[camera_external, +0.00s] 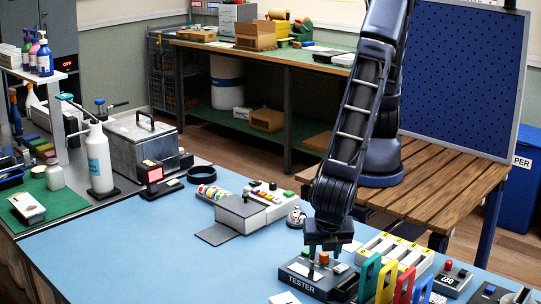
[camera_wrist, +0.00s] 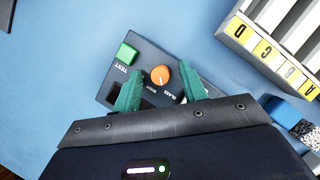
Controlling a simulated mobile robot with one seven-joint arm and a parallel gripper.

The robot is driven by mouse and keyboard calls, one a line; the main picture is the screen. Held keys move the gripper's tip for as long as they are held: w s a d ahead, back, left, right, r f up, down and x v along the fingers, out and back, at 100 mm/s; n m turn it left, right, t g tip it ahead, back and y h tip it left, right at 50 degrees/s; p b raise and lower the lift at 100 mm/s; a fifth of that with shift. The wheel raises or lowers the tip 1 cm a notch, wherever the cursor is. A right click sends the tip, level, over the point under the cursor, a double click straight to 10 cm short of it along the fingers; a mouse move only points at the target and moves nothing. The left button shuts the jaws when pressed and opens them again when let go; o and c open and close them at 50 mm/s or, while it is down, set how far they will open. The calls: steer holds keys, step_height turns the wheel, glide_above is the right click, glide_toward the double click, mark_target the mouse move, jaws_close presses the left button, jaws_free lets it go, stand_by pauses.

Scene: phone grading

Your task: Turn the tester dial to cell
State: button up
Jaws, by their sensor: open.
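The tester (camera_external: 312,280) is a dark box with the word TESTER on its front, on the blue table under my arm. In the wrist view the tester (camera_wrist: 146,60) shows an orange round dial (camera_wrist: 160,75) and a green button (camera_wrist: 126,54) marked TEST. The dial also shows in the external view (camera_external: 324,258). My gripper (camera_wrist: 158,88) has two green fingers, open, one on each side of the dial with gaps between. In the external view my gripper (camera_external: 325,246) is just above the tester. The dial's setting is too small to read, and part of the tester is hidden by my gripper.
A white rack with yellow letter labels (camera_wrist: 266,50) stands close to the tester. Coloured upright holders (camera_external: 388,284) stand right of the tester. A grey and white machine with buttons (camera_external: 252,208) is behind left. The blue table's front left (camera_external: 130,250) is clear.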

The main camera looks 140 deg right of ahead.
jaws_close()
steer(key=shift+m, duration=0.3)
steer(key=m, duration=0.1)
steer(key=m+g+y, duration=0.1)
steer(key=m, duration=0.1)
steer(key=shift+w+d+m, duration=0.1)
steer(key=shift+d+m, duration=0.05)
steer(key=shift+m, duration=0.15)
steer(key=m+y, duration=0.2)
steer(key=m, duration=0.2)
steer(key=shift+d+m, duration=0.1)
steer(key=shift+m, duration=0.2)
steer(key=m+y, duration=0.1)
steer(key=m, duration=0.2)
steer(key=shift+d+m, duration=0.1)
steer(key=shift+m, duration=0.2)
steer(key=shift+m+y, duration=1)
steer(key=shift+m, duration=0.9)
steer(key=shift+t, duration=0.3)
